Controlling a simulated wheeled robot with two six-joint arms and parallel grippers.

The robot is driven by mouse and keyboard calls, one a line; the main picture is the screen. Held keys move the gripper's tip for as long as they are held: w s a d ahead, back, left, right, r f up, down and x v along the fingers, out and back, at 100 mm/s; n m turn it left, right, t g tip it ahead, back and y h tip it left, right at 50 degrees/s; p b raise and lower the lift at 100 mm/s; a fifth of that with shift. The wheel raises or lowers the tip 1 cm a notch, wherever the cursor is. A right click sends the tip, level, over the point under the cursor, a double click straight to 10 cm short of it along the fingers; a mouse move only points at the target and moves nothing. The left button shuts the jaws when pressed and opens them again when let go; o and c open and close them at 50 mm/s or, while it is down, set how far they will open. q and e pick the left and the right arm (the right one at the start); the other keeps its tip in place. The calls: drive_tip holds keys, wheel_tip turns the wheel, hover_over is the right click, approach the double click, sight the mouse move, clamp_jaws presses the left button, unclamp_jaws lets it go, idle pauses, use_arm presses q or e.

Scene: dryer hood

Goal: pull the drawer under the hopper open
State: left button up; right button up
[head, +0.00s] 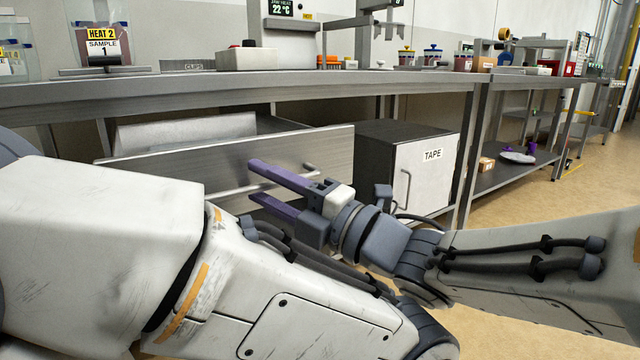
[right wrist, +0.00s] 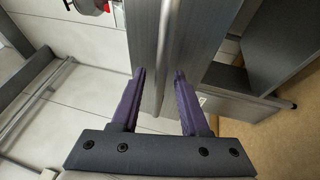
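The grey metal drawer front (head: 230,160) is under the long bench in the head view. It stands out from the bench, and part of the space behind it shows. A bar handle (head: 309,167) runs across its face, partly hidden by my right gripper. My right gripper (head: 252,181) is open in front of the panel, its purple fingers pointing at the handle. In the right wrist view, the handle bar (right wrist: 165,45) lies in line with the gap between the fingers (right wrist: 160,74). I cannot tell if they touch it. My left gripper is out of view.
A cabinet labelled TAPE (head: 425,170) stands right of the drawer. A pale metal sheet-like part (head: 185,132) shows behind the drawer front. The bench top (head: 230,84) is above. My left arm fills the lower left foreground. Open floor (head: 535,195) is at right.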

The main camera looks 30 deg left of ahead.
drive_tip(key=d+f+p, duration=0.2)
drive_tip(key=d+p, duration=0.1)
drive_tip(key=d, duration=0.7)
drive_tip(key=shift+s+d, duration=0.15)
drive_tip(key=shift+s, duration=0.15)
drive_tip(key=shift+r, duration=0.1)
